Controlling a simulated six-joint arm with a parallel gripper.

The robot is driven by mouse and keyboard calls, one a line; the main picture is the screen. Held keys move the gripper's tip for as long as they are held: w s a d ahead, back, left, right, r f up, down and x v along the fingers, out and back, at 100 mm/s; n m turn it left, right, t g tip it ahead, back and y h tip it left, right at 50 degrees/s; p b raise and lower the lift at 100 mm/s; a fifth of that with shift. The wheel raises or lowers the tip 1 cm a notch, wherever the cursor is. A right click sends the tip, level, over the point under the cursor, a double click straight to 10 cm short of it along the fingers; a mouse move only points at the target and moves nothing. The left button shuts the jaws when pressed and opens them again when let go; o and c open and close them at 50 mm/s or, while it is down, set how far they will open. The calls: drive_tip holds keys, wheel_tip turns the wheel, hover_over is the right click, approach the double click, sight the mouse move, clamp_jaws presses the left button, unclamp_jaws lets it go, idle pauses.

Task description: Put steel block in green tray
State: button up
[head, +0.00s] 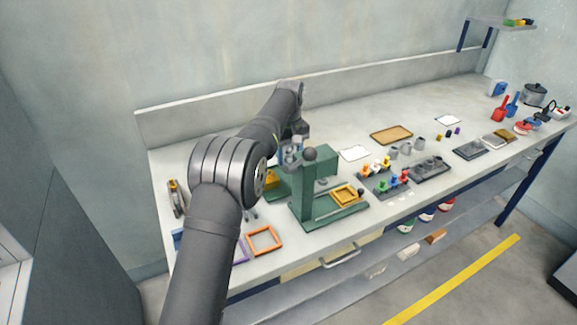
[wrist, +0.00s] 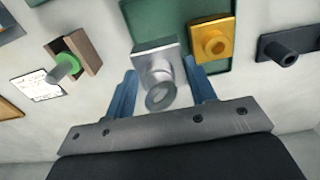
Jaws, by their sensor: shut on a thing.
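The steel block (wrist: 152,56), a grey square plate with a round knob (wrist: 160,96), is between the two blue fingers of my gripper (wrist: 160,72) in the wrist view. My gripper is shut on it. The green tray (wrist: 158,18) lies behind the block, which overlaps its near edge in the picture; I cannot tell whether they touch. A gold block (wrist: 211,42) with a round knob is at the tray's right side.
The green press (head: 308,190) stands close to my gripper. The wrist view shows a brown block with a green knob (wrist: 74,54), a white card (wrist: 36,88) and a dark block (wrist: 286,46). An orange frame (head: 263,241) lies near the bench's front edge.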

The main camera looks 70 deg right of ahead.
sight(289, 164)
drive_tip(key=shift+f, duration=1.85)
drive_tip(key=shift+f, duration=0.1)
drive_tip(key=o, duration=1.1)
drive_tip(key=shift+f, duration=0.15)
wheel_tip(289, 164, up, 12)
drive_tip(key=shift+r, duration=0.2)
